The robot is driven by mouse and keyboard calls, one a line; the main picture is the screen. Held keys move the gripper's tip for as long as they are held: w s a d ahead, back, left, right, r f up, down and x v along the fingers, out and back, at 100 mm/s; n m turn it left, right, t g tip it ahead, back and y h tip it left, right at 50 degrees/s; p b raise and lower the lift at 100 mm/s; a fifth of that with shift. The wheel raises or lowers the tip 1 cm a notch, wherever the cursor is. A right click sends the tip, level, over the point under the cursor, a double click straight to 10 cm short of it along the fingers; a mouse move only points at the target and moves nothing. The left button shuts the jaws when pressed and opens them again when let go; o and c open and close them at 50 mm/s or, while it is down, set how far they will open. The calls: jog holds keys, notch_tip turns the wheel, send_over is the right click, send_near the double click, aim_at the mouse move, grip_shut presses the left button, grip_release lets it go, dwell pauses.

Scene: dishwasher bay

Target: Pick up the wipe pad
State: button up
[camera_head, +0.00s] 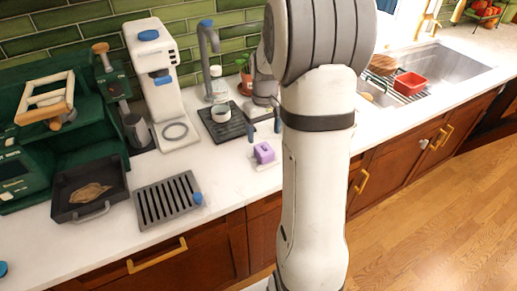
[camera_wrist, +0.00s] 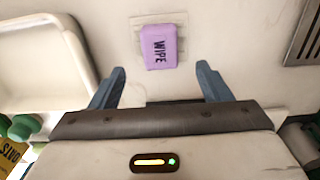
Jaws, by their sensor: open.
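The wipe pad is a small purple block marked WIPE. In the head view the wipe pad (camera_head: 264,153) sits on the counter, left of my arm. In the wrist view the wipe pad (camera_wrist: 158,46) lies on a pale square base, beyond my fingertips and roughly centred between them. My gripper (camera_wrist: 160,80) is open and empty, with its two blue-grey fingers spread wide. In the head view my gripper (camera_head: 264,127) is above the counter just behind the pad. The fingers do not touch the pad.
A grey slotted tray (camera_head: 168,200) lies on the counter left of the pad. A white machine (camera_head: 158,80) stands farther left. In the wrist view a white tray (camera_wrist: 86,58) is left of my fingers.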

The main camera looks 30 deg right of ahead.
aim_at(264, 147)
notch_tip(264, 147, down, 8)
jog(key=shift+w+r+p, duration=0.1)
jog(key=shift+p, duration=0.7)
jog(key=shift+c, duration=0.4)
jog(key=c, duration=1.1)
